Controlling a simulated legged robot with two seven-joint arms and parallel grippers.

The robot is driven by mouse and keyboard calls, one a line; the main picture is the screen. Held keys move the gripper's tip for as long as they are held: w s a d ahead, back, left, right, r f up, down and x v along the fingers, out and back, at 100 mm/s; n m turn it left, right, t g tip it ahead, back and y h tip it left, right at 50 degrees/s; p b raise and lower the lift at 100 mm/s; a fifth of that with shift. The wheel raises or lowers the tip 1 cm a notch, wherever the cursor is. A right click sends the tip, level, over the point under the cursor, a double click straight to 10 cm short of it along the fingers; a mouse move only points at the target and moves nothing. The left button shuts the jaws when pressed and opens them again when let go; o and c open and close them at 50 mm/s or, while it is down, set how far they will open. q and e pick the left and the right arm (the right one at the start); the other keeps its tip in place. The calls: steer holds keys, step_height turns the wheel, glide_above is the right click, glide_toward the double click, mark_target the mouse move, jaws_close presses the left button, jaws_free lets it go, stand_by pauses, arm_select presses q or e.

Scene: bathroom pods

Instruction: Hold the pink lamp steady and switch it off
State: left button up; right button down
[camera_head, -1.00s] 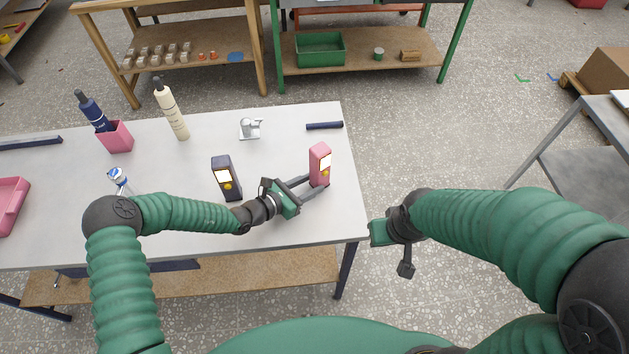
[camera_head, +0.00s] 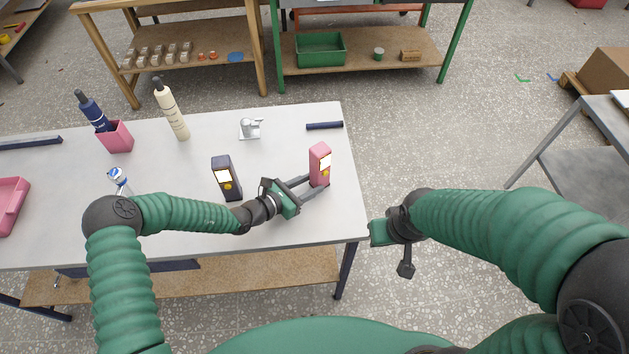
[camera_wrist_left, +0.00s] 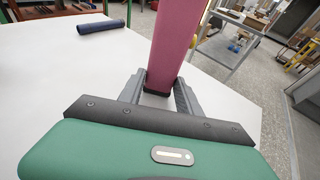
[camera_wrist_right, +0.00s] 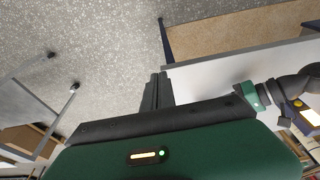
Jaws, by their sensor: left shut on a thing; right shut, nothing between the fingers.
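The pink lamp (camera_head: 320,163) stands upright near the right edge of the white table. Its front has a lit pale panel and a yellow button below it. My left gripper (camera_head: 318,186) is shut on the lower part of the lamp. In the left wrist view the lamp (camera_wrist_left: 175,45) rises between the two fingers (camera_wrist_left: 161,88). My right gripper (camera_wrist_right: 156,90) is shut and empty, off the table's right side. In the head view its fingers are hard to make out.
A dark lamp (camera_head: 227,178) with a lit panel stands left of the pink one. A dark blue bar (camera_head: 324,126) and a silver fixture (camera_head: 250,128) lie behind. Bottles and a pink holder (camera_head: 116,138) stand at the left. A grey table (camera_head: 590,150) is at the right.

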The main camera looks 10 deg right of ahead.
mark_target(325, 173)
stand_by(0.4)
